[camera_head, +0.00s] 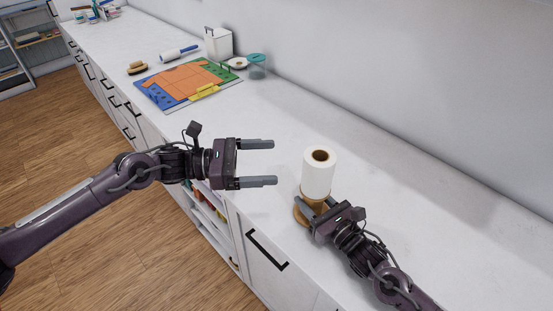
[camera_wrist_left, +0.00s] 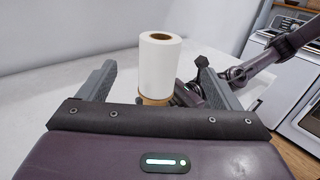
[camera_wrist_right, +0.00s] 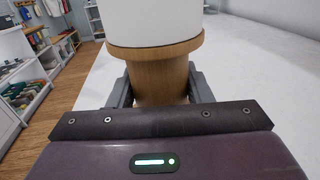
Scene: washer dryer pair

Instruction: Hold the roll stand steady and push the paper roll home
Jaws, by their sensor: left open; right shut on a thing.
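The white paper roll (camera_head: 319,174) stands upright on top of the wooden roll stand (camera_head: 301,212) on the counter. The roll also shows in the left wrist view (camera_wrist_left: 159,66). My right gripper (camera_head: 316,212) is shut on the stand's thick wooden lower part; in the right wrist view its fingers sit on both sides of the wood (camera_wrist_right: 160,80), below a wider wooden disc under the roll. My left gripper (camera_head: 275,163) is open and empty, to the left of the roll and apart from it, with its fingers pointing toward it. The stand's base is partly hidden by my right gripper.
The white counter (camera_head: 430,215) is clear around the stand, with a wall behind it. Farther back lie a colourful board (camera_head: 185,83), a brush (camera_head: 137,68), a lint roller (camera_head: 180,53), a white canister (camera_head: 218,43) and a teal-lidded jar (camera_head: 257,66).

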